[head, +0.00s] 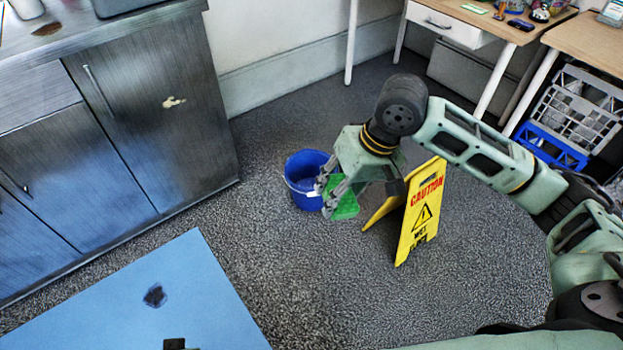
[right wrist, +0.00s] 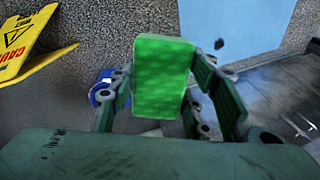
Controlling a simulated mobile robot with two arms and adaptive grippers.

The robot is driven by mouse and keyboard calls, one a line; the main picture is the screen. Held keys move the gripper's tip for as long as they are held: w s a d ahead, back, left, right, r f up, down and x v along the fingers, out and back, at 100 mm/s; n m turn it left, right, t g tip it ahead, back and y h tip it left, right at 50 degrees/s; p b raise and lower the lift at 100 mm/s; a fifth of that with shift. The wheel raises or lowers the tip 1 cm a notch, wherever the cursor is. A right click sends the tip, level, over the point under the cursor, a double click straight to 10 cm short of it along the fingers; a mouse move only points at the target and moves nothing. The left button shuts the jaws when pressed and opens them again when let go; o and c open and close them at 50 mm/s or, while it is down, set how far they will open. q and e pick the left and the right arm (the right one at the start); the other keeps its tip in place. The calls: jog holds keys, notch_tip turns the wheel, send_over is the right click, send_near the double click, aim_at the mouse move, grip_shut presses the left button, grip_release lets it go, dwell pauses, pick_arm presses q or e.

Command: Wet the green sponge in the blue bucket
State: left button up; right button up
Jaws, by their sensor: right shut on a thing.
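The blue bucket (head: 302,178) stands on the grey floor in the head view, near the cabinet. My right gripper (head: 332,194) is at the bucket's right side and covers part of its rim. It is shut on the green sponge (head: 346,203), which hangs beside the bucket in the picture, not inside it. In the right wrist view the sponge (right wrist: 162,76) fills the space between the fingers (right wrist: 165,90). A small part of the bucket (right wrist: 101,88) shows behind the left finger there. The water level cannot be made out. My left gripper is not clearly in view.
A yellow caution sign (head: 419,212) stands on the floor just right of my right gripper. Grey cabinets (head: 150,100) stand at the left. A blue surface (head: 150,300) with a dark spot lies at lower left. Desks and crates (head: 570,115) are at upper right.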

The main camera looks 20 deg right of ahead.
jog(key=shift+f, duration=1.5)
pick_arm(q)
jog(key=shift+w+b+v, duration=0.45)
jog(key=shift+b+v, duration=0.85)
jog(key=shift+v, duration=3.2)
jog(key=shift+w+d+r+t+h+b, duration=0.6)
jog(key=shift+w+d+r+t+b, duration=1.05)
jog(key=shift+w, duration=2.05)
jog(key=shift+w+d+r+t+h+b, duration=0.75)
jog(key=shift+w+r+t, duration=1.15)
jog(key=shift+w+t, duration=1.45)
jog(key=w+d+r+t+h+b, duration=0.1)
jog(key=r+t, duration=0.3)
jog(key=r, duration=0.4)
jog(key=w+d+r+t+h+b, duration=0.2)
jog(key=r+t+b, duration=0.1)
jog(key=r, duration=0.5)
jog(key=shift+r+m+t, duration=0.35)
jog(key=shift+m+t, duration=0.05)
jog(key=shift+t, duration=0.3)
pick_arm(e)
notch_tip(320, 180, down, 38)
jog(key=shift+r, duration=0.25)
